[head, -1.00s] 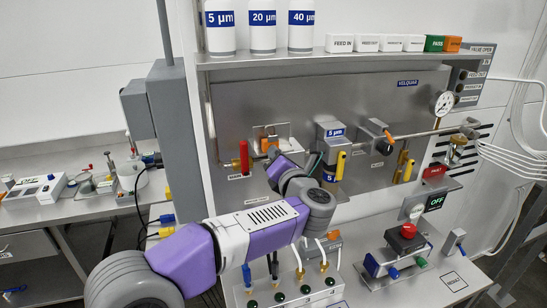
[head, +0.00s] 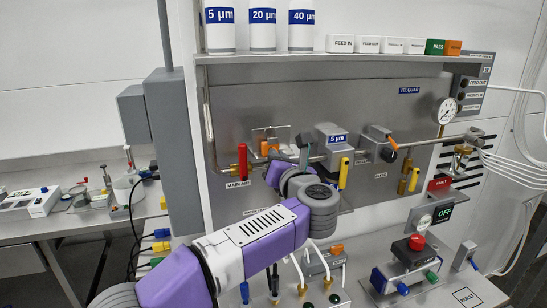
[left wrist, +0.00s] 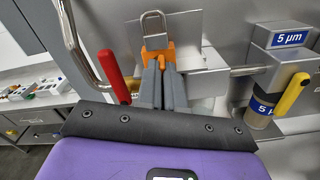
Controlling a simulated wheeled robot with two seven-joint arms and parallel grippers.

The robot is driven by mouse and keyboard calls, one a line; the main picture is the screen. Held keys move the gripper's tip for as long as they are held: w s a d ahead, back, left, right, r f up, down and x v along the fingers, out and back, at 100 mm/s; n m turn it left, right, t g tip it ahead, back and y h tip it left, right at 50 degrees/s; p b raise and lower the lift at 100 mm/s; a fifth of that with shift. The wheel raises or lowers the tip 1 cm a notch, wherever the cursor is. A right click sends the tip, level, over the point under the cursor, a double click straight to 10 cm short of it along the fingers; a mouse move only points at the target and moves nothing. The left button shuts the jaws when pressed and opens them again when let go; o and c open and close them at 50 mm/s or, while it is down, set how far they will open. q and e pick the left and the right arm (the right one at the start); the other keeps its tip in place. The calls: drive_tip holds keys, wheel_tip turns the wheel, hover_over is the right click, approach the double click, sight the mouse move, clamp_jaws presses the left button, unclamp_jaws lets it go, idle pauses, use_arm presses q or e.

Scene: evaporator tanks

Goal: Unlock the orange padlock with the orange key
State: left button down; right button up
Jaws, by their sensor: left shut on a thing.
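The orange padlock (left wrist: 157,49) is in the upper middle of the left wrist view, its grey U-shaped shackle standing up in front of a metal bracket. In the head view its orange shows (head: 264,148) on the steel panel, partly behind my wrist. My left gripper (left wrist: 163,70) reaches up to it, its two dark grey fingers close together at the orange parts. It is shut on the orange key, which is mostly hidden between the fingers. I cannot tell how far the key sits in the padlock. My right gripper is in neither current view.
A red lever (left wrist: 114,77) stands close to the left of my fingers. A yellow lever (left wrist: 291,94) and the 5 µm filter (left wrist: 278,50) are to the right. A metal pipe runs behind. A shelf with bottles (head: 262,30) is above.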

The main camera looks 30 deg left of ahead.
use_arm(q)
drive_tip(key=c, duration=1.2)
unclamp_jaws()
drive_tip(key=b+v, duration=0.2)
drive_tip(key=v, duration=0.4)
drive_tip(key=shift+b, duration=0.3)
drive_tip(key=shift+r, duration=0.15)
